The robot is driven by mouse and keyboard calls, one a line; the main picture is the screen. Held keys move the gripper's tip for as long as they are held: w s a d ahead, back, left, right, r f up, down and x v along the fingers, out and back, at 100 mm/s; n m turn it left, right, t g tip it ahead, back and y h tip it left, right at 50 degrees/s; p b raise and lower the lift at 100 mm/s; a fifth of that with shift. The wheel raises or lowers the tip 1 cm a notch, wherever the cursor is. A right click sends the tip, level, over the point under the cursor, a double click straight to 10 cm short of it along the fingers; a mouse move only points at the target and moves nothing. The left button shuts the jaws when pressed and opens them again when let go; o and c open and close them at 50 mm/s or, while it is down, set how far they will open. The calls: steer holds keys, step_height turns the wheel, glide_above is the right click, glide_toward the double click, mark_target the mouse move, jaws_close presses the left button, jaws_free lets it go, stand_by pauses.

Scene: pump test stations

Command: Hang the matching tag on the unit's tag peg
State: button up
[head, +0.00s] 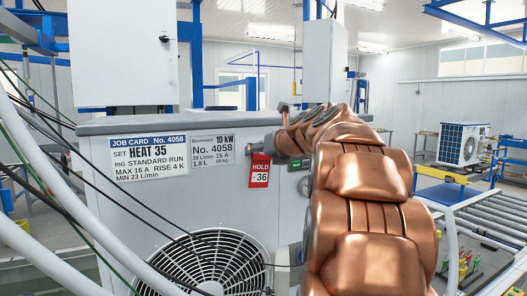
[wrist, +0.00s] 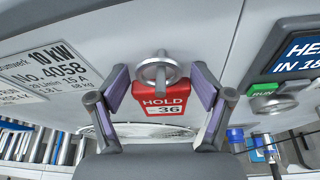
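A red tag reading HOLD and 36 (wrist: 163,103) hangs at a round metal peg (wrist: 157,70) on the grey unit's front in the wrist view. The tag also shows in the head view (head: 260,171), below a dark grey part. My gripper (wrist: 161,78) is open, with one finger on each side of the peg and tag. No finger visibly grips the tag. In the head view my copper arm hides part of the unit, and the gripper is hard to make out. A green RUN label (wrist: 264,88) sits further right, with a grey metal part just below it.
The unit bears a job card (head: 148,158) reading No. 4058, SET HEAT 35, and a nameplate (head: 212,153) reading 10 kW, No. 4058. A blue display (wrist: 297,55), partly cut off, is at right. Cables and pale hoses cross the left. A roller conveyor (head: 490,222) is at right.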

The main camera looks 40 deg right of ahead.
steer(key=o, duration=0.3)
steer(key=shift+w+f, duration=0.2)
steer(key=shift+r, duration=0.1)
steer(key=shift+s+d, duration=0.1)
steer(key=shift+s, duration=0.05)
steer(key=v, duration=1.1)
steer(key=shift+s+a+r, duration=0.15)
steer(key=shift+s+a, duration=0.05)
steer(key=shift+s, duration=0.15)
